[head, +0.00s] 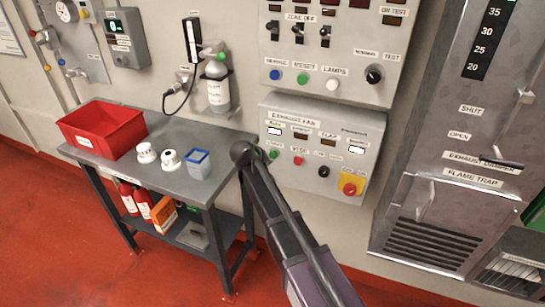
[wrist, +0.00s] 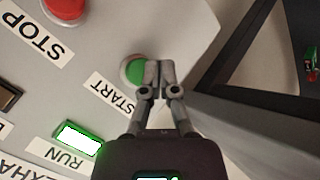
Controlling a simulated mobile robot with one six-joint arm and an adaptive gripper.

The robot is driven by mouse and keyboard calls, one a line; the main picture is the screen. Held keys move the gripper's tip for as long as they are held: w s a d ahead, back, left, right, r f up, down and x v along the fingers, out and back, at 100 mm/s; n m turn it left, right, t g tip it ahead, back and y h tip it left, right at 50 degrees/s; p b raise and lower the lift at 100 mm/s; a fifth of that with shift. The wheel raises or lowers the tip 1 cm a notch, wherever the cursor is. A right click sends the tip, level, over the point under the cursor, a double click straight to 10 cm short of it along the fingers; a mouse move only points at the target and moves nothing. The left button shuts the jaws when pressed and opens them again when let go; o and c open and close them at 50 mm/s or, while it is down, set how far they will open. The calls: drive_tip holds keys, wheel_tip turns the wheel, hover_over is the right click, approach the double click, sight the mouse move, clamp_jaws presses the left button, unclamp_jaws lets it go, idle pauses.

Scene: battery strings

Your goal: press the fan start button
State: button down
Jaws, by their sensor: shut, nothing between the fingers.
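The green fan start button (wrist: 134,71) shows in the wrist view, partly hidden by my fingertips, beside the START label (wrist: 111,92). My gripper (wrist: 158,72) is shut and empty, with its fingertips over the button's right part. I cannot tell whether they press it. The RUN lamp (wrist: 80,138) is lit green. In the head view, the start button (head: 274,154) sits on the exhaust fan panel (head: 310,115), and my gripper (head: 259,154) is at its left, largely hidden by my arm.
The red stop button (head: 298,160) also shows in the wrist view (wrist: 66,6). A black knob (head: 324,171) and a red emergency button on yellow (head: 349,188) are farther right. A grey table (head: 190,150) with a red bin (head: 102,128) stands left of the panel.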

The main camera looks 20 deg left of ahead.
drive_tip(key=s, duration=0.4)
drive_tip(key=shift+s+a, duration=0.15)
drive_tip(key=shift+s, duration=0.1)
idle(0.8)
drive_tip(key=d+m+g+p, duration=0.2)
drive_tip(key=d+m, duration=0.1)
drive_tip(key=d, duration=1.2)
drive_tip(key=s+d+m+g+p, duration=0.1)
drive_tip(key=s+d+m+g, duration=0.1)
drive_tip(key=s+d, duration=0.3)
drive_tip(key=s+d+m+g+y+p, duration=0.1)
drive_tip(key=s+d, duration=0.4)
drive_tip(key=d, duration=0.9)
drive_tip(key=s+d+r+m+g+y+p, duration=0.1)
drive_tip(key=s+d+m+g+p, duration=0.1)
drive_tip(key=s+d, duration=0.3)
drive_tip(key=d+m+g, duration=0.1)
drive_tip(key=d, duration=0.3)
drive_tip(key=shift+d+g, duration=0.3)
drive_tip(key=shift+d, duration=0.1)
